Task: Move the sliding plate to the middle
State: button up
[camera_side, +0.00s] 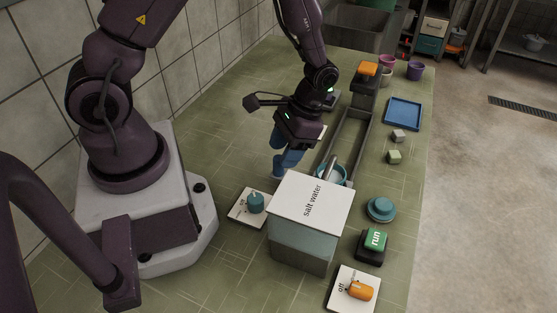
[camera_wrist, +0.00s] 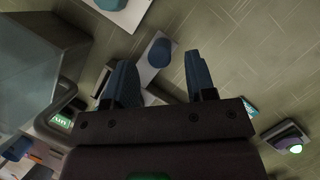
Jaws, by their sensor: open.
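My gripper (camera_side: 285,168) points down over the green counter behind the salt water tank, with blue fingers. In the wrist view, the fingers of my gripper (camera_wrist: 160,58) are apart with nothing gripped. A narrow white plate (camera_wrist: 145,72) with a blue cylindrical knob (camera_wrist: 160,50) shows in the gap between the fingers, beyond their tips in the picture; it may be the sliding plate. I cannot tell its height below the fingers. Its lower end is partly hidden by the gripper. In the side view my gripper and arm hide most of that spot.
The salt water tank (camera_side: 303,240) stands close to my gripper. A blue dial on a white base (camera_side: 238,214) is at its left. A grey channel (camera_side: 350,145), teal pot (camera_side: 341,176), green run button (camera_side: 375,241), orange switch (camera_side: 360,290) and blue tray (camera_side: 403,125) lie to the right.

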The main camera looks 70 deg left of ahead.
jog(key=shift+x, duration=1.85)
grip_shut()
jog(key=w+a, duration=0.9)
jog(key=shift+w+a, duration=0.1)
jog(key=shift+w, duration=0.1)
grip_release()
